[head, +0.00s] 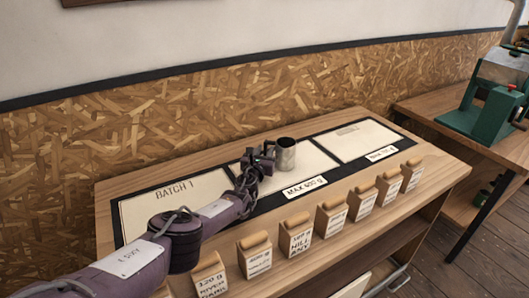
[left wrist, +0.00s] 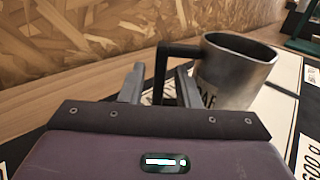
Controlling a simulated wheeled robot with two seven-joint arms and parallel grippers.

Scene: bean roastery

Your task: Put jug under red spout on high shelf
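The jug (head: 285,154) is a grey metal cup that stands upright on the middle white panel of the wooden table. In the left wrist view the jug (left wrist: 237,72) shows its open top, part of a dark printed label and a black handle on its left. My left gripper (head: 261,160) is at the jug's handle side. In the left wrist view its two fingers (left wrist: 160,84) are apart, with the handle's upright part between them and gaps showing. The lower handle is hidden behind the gripper body. No red spout or high shelf can be made out. My right gripper is not in view.
The wooden table (head: 440,170) carries a black-bordered mat with white panels and a "MAX 600 g" label (head: 305,187). Several labelled paper bags (head: 330,213) line its front edge. A green machine with a red part (head: 486,103) stands on another table at right. A chipboard wall is behind.

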